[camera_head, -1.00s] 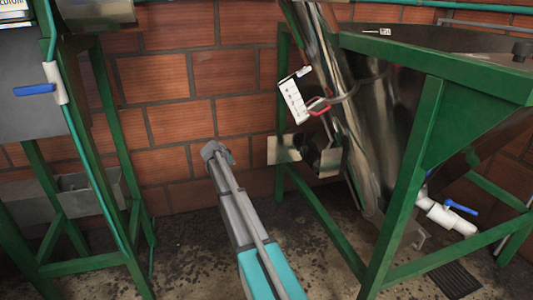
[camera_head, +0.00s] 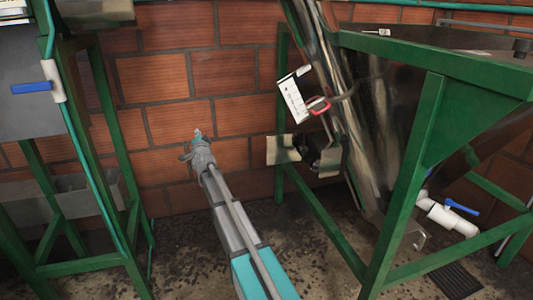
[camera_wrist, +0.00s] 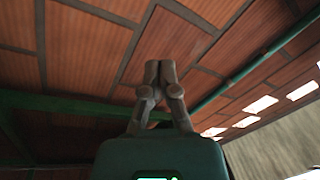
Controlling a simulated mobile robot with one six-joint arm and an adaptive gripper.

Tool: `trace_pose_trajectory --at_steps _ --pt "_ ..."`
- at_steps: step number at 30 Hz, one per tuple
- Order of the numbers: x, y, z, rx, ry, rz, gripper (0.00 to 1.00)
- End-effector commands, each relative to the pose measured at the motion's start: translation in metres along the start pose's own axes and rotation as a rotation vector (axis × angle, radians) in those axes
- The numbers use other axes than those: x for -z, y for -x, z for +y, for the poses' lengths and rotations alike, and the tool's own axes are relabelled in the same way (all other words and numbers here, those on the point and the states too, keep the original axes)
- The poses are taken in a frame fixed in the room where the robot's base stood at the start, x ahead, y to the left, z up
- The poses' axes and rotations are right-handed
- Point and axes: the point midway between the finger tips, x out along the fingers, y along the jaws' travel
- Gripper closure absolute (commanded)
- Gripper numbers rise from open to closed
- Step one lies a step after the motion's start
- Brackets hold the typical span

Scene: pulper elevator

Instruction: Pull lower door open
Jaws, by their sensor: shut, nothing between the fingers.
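A slanted metal elevator chute (camera_head: 360,110) stands right of centre in the head view. Low on its left side are a pale flat plate (camera_head: 281,149) and a small metal plate (camera_head: 330,160), with a dark part between them. I cannot tell which piece is the lower door. My gripper (camera_head: 197,133) points upward in front of the brick wall, left of these plates and apart from them. In the wrist view my gripper (camera_wrist: 159,68) has its fingertips together and empty, with brick wall and roof behind it.
A green frame (camera_head: 400,190) surrounds the chute and a metal hopper. A white box with a red handle (camera_head: 300,98) is fixed to the chute. Another green stand (camera_head: 105,150) with a blue-handled valve (camera_head: 33,88) is at left.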

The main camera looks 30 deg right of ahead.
Motion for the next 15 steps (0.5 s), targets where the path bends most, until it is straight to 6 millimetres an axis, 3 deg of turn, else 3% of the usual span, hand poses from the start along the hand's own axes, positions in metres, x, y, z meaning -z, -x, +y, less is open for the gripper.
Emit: trace_pose_trajectory --at_steps 7,15 --pt "0.051 0.026 -0.008 0.046 -0.139 0.312 1.0" --pt "0.099 0.072 0.015 -0.045 -0.261 0.669 1.0"
